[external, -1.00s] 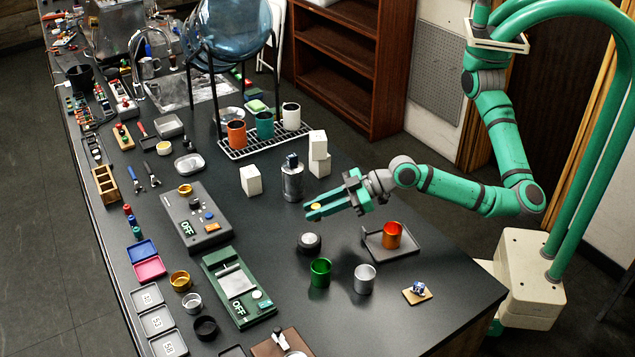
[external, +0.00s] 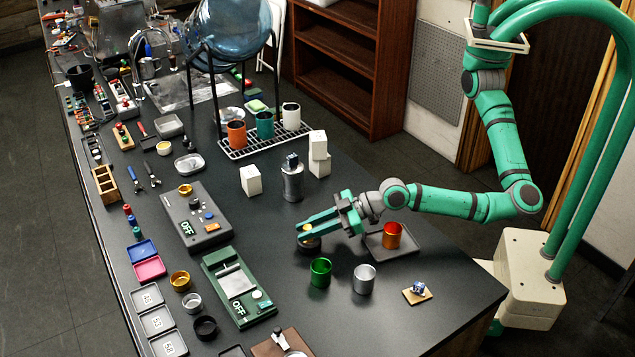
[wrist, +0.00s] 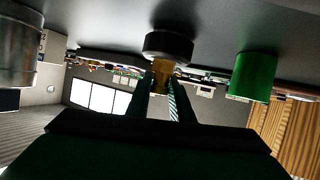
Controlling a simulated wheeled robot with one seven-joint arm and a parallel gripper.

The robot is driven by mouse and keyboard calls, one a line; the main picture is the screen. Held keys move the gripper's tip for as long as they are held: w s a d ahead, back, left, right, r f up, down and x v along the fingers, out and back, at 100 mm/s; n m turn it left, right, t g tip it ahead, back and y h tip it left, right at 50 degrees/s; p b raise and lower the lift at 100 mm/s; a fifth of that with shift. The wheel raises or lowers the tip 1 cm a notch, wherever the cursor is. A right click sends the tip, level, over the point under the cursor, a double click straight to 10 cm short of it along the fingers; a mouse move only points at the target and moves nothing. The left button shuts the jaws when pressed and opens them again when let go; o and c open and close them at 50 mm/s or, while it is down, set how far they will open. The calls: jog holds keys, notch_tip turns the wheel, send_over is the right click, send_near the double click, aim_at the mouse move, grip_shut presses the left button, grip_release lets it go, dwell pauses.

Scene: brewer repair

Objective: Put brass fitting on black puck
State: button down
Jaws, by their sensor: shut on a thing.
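My gripper (external: 306,233) is shut on the small brass fitting (wrist: 161,74). In the external view, my fingers are right at the black puck (external: 310,248) and hide much of it and of the fitting. In the wrist view, which looks upside down, the fitting sits between my two fingertips and meets the outline of the black puck (wrist: 168,46). I cannot tell whether the fitting touches the puck or is just above it.
A green cup (external: 320,272) and a silver cup (external: 364,279) stand in front of my gripper. A metal cylinder (external: 292,184) and white blocks (external: 251,181) stand behind.

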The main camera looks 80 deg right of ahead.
jog(key=c, duration=1.6)
grip_release()
jog(key=shift+o, duration=0.2)
jog(key=shift+s+r, duration=0.15)
jog(key=v, duration=1.1)
jog(key=shift+s, duration=0.3)
jog(key=shift+d+r, duration=0.15)
